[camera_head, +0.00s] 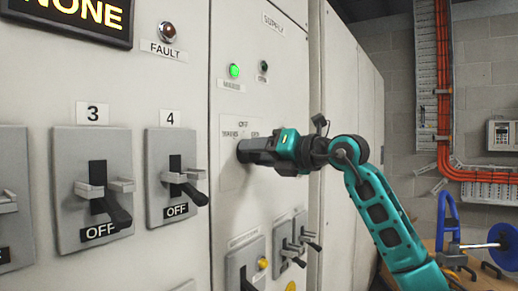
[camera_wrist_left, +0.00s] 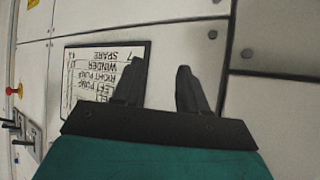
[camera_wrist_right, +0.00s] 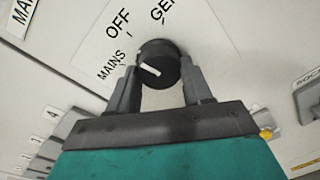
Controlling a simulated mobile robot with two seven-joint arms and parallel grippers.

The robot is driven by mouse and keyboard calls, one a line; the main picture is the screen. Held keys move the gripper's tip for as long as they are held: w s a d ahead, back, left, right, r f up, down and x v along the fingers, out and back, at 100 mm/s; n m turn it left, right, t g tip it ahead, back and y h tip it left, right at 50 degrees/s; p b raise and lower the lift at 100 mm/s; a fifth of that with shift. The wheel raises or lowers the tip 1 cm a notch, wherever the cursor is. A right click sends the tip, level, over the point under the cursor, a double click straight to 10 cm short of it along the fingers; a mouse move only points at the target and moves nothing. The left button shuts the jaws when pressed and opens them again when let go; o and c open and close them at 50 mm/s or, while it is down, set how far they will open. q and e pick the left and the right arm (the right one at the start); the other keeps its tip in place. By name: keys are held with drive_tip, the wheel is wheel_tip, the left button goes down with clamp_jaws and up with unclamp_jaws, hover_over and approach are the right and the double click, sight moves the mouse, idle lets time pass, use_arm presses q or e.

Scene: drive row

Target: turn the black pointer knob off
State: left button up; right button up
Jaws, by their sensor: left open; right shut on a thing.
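The black pointer knob (camera_wrist_right: 158,60) sits on a light plate marked MAINS, OFF and GEN. Its white pointer line lies on the left side of its face, toward the MAINS mark. My right gripper (camera_wrist_right: 161,74) has one finger on each side of the knob and is shut on it. In the head view my right gripper (camera_head: 243,151) reaches the panel from the right and hides most of the knob. My left gripper (camera_wrist_left: 158,78) is open and empty in the left wrist view, in front of a panel with a printed list; it is not in the head view.
Lever switches 3 (camera_head: 97,190) and 4 (camera_head: 175,180), both showing OFF, stand left of the knob. A green lamp (camera_head: 234,71) is lit above it. More levers (camera_head: 290,250) lie below. A bench with a blue stand (camera_head: 447,228) is at the right.

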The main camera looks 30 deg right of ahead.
use_arm(q)
drive_tip(key=shift+d+r+p, duration=0.2)
drive_tip(key=shift+r+p, duration=0.1)
drive_tip(key=shift+r, duration=0.15)
use_arm(e)
drive_tip(key=shift+m, duration=1)
use_arm(q)
drive_tip(key=shift+r, duration=0.1)
use_arm(e)
drive_tip(key=o, duration=1)
use_arm(q)
drive_tip(key=shift+w, duration=0.15)
use_arm(e)
drive_tip(key=shift+o, duration=0.2)
use_arm(q)
drive_tip(key=b, duration=0.1)
drive_tip(key=f+b, duration=0.1)
drive_tip(key=d+f+b, duration=0.1)
drive_tip(key=b, duration=0.1)
drive_tip(key=shift+w+f+h, duration=0.25)
drive_tip(key=shift+h, duration=0.05)
use_arm(e)
drive_tip(key=v, duration=1.3)
drive_tip(key=shift+r, duration=0.15)
